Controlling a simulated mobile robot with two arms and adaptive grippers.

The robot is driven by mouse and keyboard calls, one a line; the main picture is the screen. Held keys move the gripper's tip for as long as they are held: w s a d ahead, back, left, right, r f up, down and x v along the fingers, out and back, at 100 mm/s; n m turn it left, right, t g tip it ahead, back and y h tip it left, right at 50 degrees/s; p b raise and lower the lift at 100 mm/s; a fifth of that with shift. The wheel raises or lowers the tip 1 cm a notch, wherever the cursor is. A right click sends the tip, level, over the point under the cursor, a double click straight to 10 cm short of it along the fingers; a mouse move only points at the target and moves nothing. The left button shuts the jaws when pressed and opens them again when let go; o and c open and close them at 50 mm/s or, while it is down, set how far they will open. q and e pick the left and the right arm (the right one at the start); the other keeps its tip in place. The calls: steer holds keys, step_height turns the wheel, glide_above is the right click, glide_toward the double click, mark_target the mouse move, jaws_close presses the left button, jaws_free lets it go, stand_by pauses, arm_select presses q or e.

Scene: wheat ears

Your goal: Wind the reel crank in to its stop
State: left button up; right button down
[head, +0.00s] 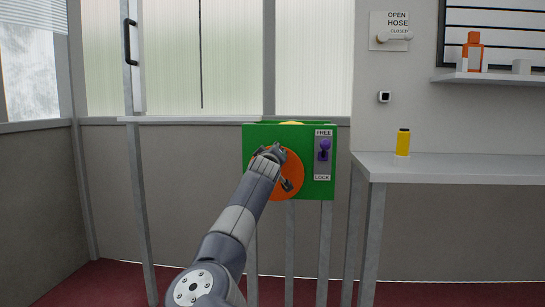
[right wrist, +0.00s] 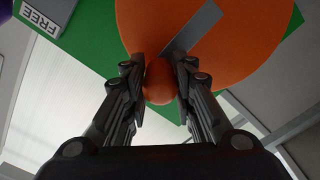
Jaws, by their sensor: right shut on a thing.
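The reel is an orange disc (head: 295,176) on the front of a green box (head: 258,133). The disc fills the upper part of the right wrist view (right wrist: 230,55), with a grey crank arm (right wrist: 193,28) across it. The orange crank knob (right wrist: 158,82) sits between the fingers of my right gripper (right wrist: 160,83), which is shut on it. In the head view my right gripper (head: 270,158) covers much of the disc, and the knob is hidden there. My left gripper is not in view.
A purple lever (head: 324,150) stands between FREE and LOCK labels on the box's right side. A grey table (head: 450,168) at right holds a yellow cylinder (head: 402,142). A hose lever panel (head: 390,31) and a shelf (head: 490,78) are on the wall.

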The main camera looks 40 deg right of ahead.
steer(key=shift+d, duration=0.1)
steer(key=c, duration=1.3)
jaws_free()
steer(key=shift+s, duration=0.1)
steer(key=v, duration=1.2)
steer(key=shift+d+f, duration=0.1)
steer(key=shift+f, duration=0.05)
